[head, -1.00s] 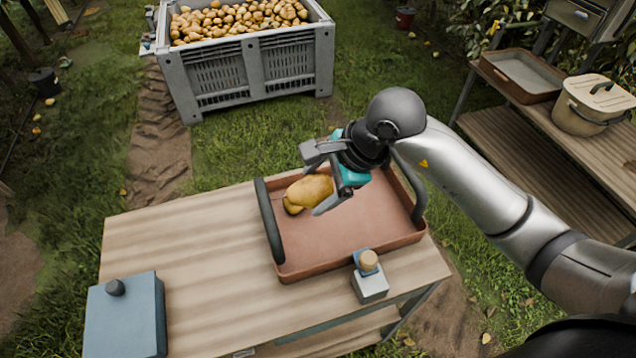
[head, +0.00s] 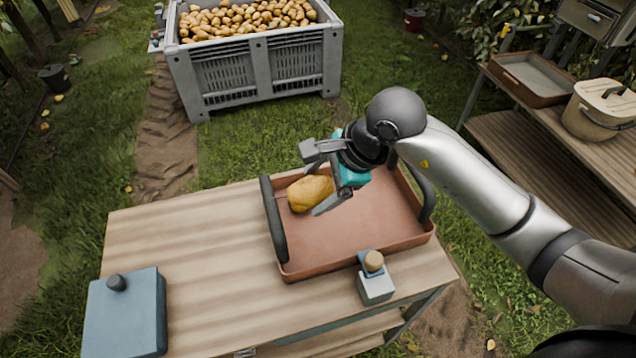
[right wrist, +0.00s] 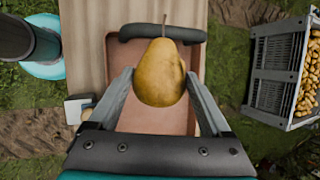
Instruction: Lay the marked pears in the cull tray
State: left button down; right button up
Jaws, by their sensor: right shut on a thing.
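A yellow-brown pear (head: 310,193) is between the fingers of my right gripper (head: 325,181), at the left end of a reddish tray (head: 350,240) with dark handles on the table. In the right wrist view the pear (right wrist: 161,75) shows its stem pointing away from my right gripper (right wrist: 160,95), which is shut on it. The stem overlaps the tray's far handle in that view. I cannot tell whether the pear touches the tray floor. No clear mark shows on it. The visible tray floor is otherwise bare. My left gripper is out of view.
A blue box (head: 126,315) with a dark knob is at the table's left. A small grey block (head: 375,288) with a round wooden top stands before the tray. A grey bin (head: 255,72) full of pears stands behind. A side bench holds another tray (head: 530,78) and a lidded pot (head: 600,110).

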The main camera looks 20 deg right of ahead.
notch_tip(320, 180, down, 13)
jog(key=b, duration=1.2)
jog(key=shift+r, duration=0.2)
dwell(0.6)
jog(key=shift+f+b, duration=2.3)
jog(key=shift+f, duration=0.2)
dwell(1.4)
jog(key=o, duration=1.4)
jog(key=shift+p+v, duration=1.1)
jog(key=shift+v, duration=6.55)
